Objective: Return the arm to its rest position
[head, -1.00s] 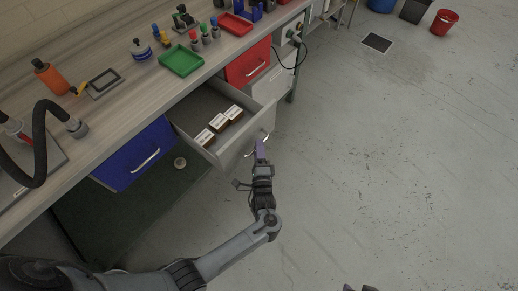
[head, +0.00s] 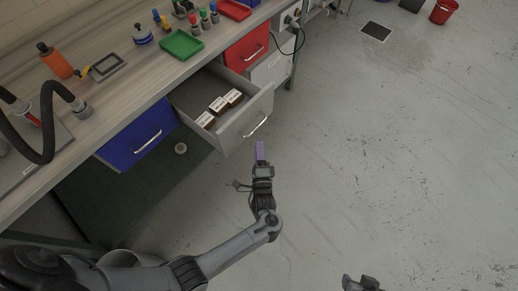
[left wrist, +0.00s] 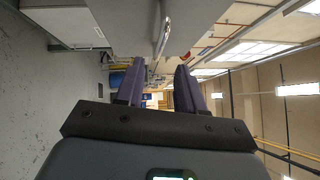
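My left gripper (head: 260,151) is in front of the open grey drawer, a short way off its metal handle (head: 257,126). In the left wrist view its two purple fingers (left wrist: 157,82) stand apart with nothing between them, and the handle (left wrist: 163,36) shows beyond the fingertips. The drawer (head: 233,133) is pulled out and holds several small white-and-brown boxes (head: 218,105). Of my right arm, only a dark end part (head: 360,283) shows at the bottom edge of the head view; its fingers cannot be made out.
A wooden workbench (head: 130,95) runs along the left, with a green tray (head: 182,45), an orange bottle (head: 55,62) and a black hose (head: 48,120) on it. A blue drawer (head: 135,138) and a red drawer (head: 247,50) are shut.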

